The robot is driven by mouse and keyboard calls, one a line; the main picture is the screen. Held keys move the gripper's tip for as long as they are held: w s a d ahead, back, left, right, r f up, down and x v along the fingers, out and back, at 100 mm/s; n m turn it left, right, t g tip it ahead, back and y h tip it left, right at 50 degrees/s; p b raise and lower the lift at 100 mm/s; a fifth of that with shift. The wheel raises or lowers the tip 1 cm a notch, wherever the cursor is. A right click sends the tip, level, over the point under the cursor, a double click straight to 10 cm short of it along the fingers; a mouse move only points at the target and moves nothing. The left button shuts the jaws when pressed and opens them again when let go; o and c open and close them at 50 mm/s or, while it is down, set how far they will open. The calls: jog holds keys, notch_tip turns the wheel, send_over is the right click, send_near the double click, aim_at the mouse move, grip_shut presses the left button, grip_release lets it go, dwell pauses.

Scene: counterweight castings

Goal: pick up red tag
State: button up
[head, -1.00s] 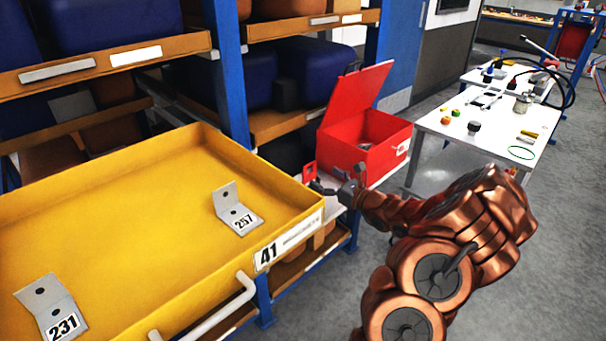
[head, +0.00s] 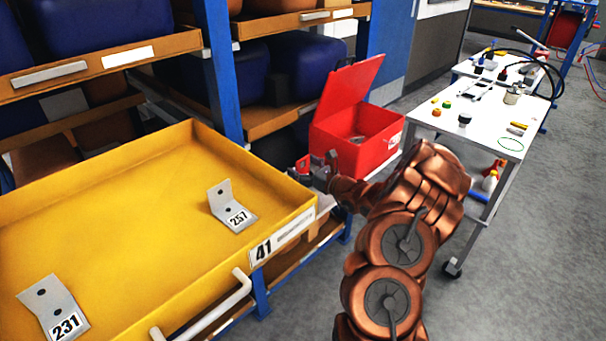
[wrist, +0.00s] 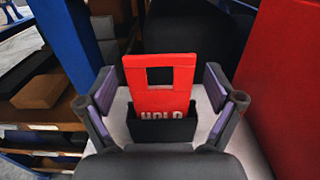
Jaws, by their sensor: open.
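The red tag (wrist: 159,92) stands upright in a small black holder (wrist: 162,127) in the wrist view. It has a square hole near its top and white lettering, partly hidden by the holder's edge. My gripper (wrist: 162,93) is open, with one purple-padded finger to the left of the tag and one to the right, both apart from it. In the head view my gripper (head: 312,169) is beyond the yellow tray's right corner, beside the red box. Only a small red part of the tag shows there, mostly hidden by the gripper.
The open red box (head: 372,152) stands just right of my gripper. The yellow tray (head: 150,160) holds grey brackets marked 231 (head: 52,305) and 257 (head: 231,205). A blue shelf post (head: 220,70) rises behind. A white cart (head: 490,115) with small items stands at the right.

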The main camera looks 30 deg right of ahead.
jog(key=c, duration=1.1)
jog(key=shift+r, duration=0.1)
